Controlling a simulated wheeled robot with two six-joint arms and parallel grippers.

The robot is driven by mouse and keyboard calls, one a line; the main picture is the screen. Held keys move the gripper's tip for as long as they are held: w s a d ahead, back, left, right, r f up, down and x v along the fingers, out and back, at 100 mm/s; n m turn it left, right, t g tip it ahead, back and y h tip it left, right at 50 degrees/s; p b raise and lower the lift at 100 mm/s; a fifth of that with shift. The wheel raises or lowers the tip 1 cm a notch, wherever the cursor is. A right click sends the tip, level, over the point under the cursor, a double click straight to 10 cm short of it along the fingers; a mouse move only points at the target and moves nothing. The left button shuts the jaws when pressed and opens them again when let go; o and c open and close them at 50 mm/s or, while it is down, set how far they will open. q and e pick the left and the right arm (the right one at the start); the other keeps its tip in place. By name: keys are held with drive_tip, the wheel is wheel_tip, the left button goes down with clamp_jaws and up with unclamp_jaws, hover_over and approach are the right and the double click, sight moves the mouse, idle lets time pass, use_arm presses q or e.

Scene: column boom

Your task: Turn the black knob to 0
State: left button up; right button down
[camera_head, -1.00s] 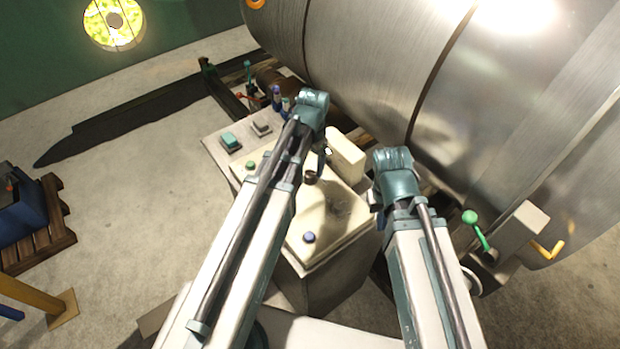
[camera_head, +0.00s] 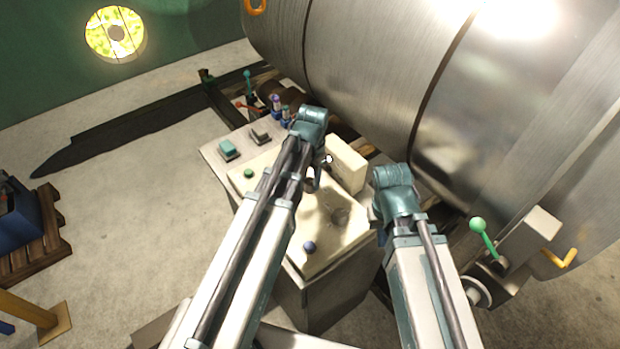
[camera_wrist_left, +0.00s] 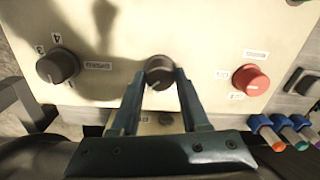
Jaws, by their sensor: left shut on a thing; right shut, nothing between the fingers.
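A black knob (camera_wrist_left: 159,72) sits on the cream control panel (camera_wrist_left: 205,40) in the left wrist view. My left gripper (camera_wrist_left: 159,84) is shut on it, one finger on each side. A small label below it is partly covered by the gripper, so I cannot read its setting. In the head view my left gripper (camera_head: 318,176) is over the middle of the panel (camera_head: 285,190), and the arm largely hides the knob. My right gripper (camera_head: 377,212) is shut and empty, at the panel's right side; its fingertips are hard to make out.
A second dark knob (camera_wrist_left: 58,66) with number labels and a red button (camera_wrist_left: 252,81) flank the held knob. A cream box (camera_head: 346,164) stands behind the panel. A large metal drum (camera_head: 380,70) and green-ended lever (camera_head: 480,228) are at right.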

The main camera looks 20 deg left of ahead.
use_arm(q)
clamp_jaws()
drive_tip(key=shift+n, duration=0.3)
drive_tip(key=n, duration=0.3)
drive_tip(key=shift+n, duration=2.5)
drive_tip(key=o, duration=1.1)
unclamp_jaws()
